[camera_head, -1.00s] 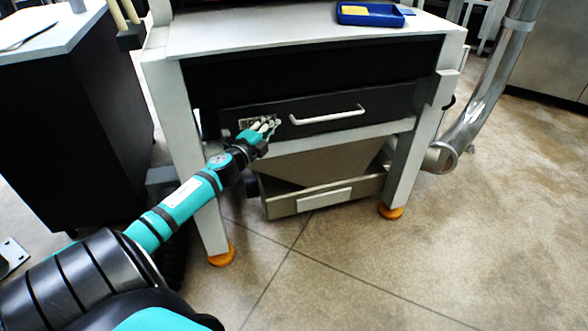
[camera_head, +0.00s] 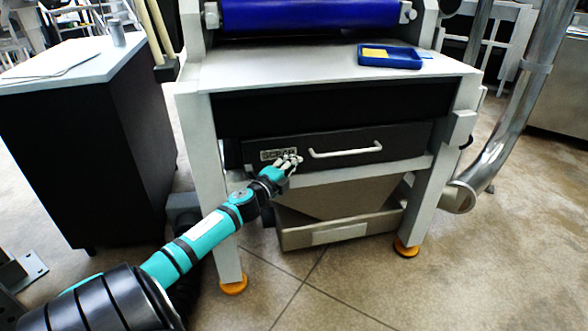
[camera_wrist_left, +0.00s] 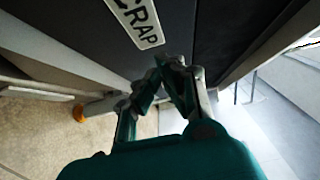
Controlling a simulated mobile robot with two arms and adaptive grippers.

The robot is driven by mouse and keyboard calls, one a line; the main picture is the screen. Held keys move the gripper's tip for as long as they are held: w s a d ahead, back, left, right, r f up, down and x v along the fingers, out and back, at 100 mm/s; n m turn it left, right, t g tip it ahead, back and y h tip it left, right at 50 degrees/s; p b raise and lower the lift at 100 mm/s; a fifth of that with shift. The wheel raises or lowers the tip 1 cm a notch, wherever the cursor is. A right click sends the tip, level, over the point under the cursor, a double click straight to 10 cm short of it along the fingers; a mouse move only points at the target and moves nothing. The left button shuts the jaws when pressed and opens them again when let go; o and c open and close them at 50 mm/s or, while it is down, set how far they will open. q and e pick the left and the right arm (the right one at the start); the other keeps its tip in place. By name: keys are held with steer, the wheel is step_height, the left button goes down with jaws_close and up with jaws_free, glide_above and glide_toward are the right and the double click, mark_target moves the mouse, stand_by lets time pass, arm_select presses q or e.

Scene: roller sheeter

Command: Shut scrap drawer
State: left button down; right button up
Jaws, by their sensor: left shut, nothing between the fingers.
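The scrap drawer (camera_head: 400,146) is a dark panel with a white bar handle (camera_head: 345,152) and a label at its left, in the middle of the machine. Its label, partly reading "RAP", is large in the left wrist view (camera_wrist_left: 137,20). My left gripper (camera_head: 295,160) is at the drawer's lower left front, just below and right of the label, left of the handle. Its fingers are together and empty, and its tips (camera_wrist_left: 172,64) are at or very near the dark face; contact is unclear. How far the drawer stands out is hard to tell. My right gripper is out of view.
The machine's pale frame (camera_head: 197,140) stands around the drawer, with a beige bin (camera_head: 340,232) below. A blue tray (camera_head: 390,62) sits on top. A dark cabinet (camera_head: 100,150) is at left and a metal pipe (camera_head: 510,125) at right. Front floor is clear.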

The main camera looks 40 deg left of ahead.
arm_select(q)
steer(key=d+p+v, duration=0.1)
steer(key=v, duration=0.9)
steer(key=shift+s+p, duration=0.2)
steer(key=shift+p, duration=0.2)
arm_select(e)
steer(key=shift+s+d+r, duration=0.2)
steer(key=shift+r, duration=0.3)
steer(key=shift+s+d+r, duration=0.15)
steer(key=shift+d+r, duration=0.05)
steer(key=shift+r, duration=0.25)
arm_select(q)
steer(key=shift+d+r, duration=0.1)
